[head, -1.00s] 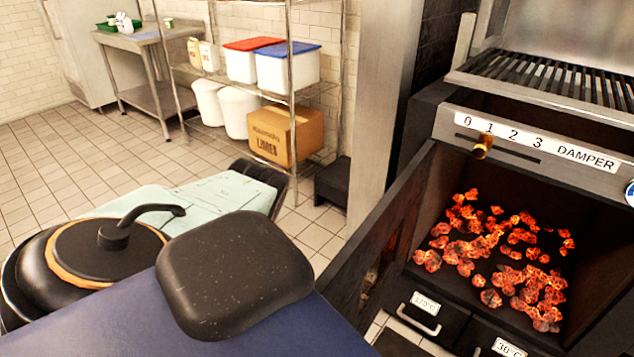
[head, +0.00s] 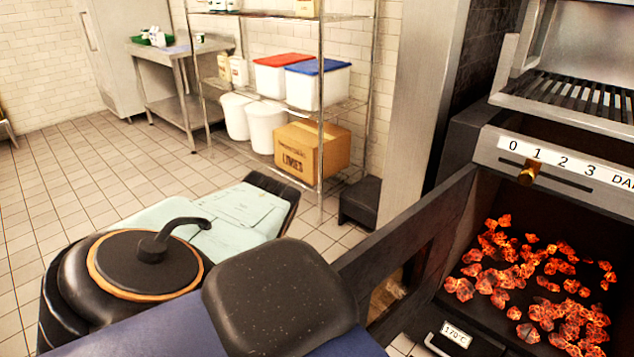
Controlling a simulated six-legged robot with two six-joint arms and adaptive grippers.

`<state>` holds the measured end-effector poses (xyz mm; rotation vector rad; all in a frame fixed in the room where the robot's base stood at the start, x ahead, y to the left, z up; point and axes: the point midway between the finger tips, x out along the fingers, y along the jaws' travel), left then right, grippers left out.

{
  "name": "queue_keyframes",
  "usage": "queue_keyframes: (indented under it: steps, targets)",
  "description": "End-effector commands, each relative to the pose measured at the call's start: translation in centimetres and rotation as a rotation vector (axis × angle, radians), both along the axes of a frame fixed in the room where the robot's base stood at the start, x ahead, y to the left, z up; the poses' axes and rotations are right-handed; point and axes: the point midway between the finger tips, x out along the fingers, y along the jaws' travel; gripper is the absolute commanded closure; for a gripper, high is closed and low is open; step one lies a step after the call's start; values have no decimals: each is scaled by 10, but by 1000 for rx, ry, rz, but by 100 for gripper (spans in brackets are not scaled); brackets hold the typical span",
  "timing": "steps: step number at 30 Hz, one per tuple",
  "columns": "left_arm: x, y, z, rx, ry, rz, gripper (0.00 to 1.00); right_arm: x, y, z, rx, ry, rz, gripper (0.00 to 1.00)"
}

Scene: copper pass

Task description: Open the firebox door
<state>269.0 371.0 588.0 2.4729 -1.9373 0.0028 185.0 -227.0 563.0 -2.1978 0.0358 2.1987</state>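The firebox (head: 463,262) is on the right, its front open onto glowing orange coals. The firebox door (head: 410,240) is a dark panel standing open to the left of the opening, with a gap in it through which something brownish shows. Its near end is partly hidden behind a large black rounded part (head: 280,300) at the bottom of the view. Neither of my grippers is in view, so I cannot see whether anything touches the door.
A damper plate (head: 560,165) with a brass knob (head: 527,174) is above the coals. A drawer (head: 455,335) marked 170°C is below. Shelving with tubs (head: 318,85) and a cardboard box (head: 312,149) stands behind. Tiled floor at left is clear.

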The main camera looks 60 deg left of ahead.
Motion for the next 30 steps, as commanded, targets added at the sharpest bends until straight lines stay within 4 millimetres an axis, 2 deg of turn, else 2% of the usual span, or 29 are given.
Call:
queue_keyframes:
  steps: [15,16,24,25,30]
  targets:
    - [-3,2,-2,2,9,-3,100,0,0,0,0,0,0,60]
    - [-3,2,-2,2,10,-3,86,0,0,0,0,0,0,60]
    - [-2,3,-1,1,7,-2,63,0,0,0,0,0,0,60]
    - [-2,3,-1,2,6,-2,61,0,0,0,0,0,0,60]
    - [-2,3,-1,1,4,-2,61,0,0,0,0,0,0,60]
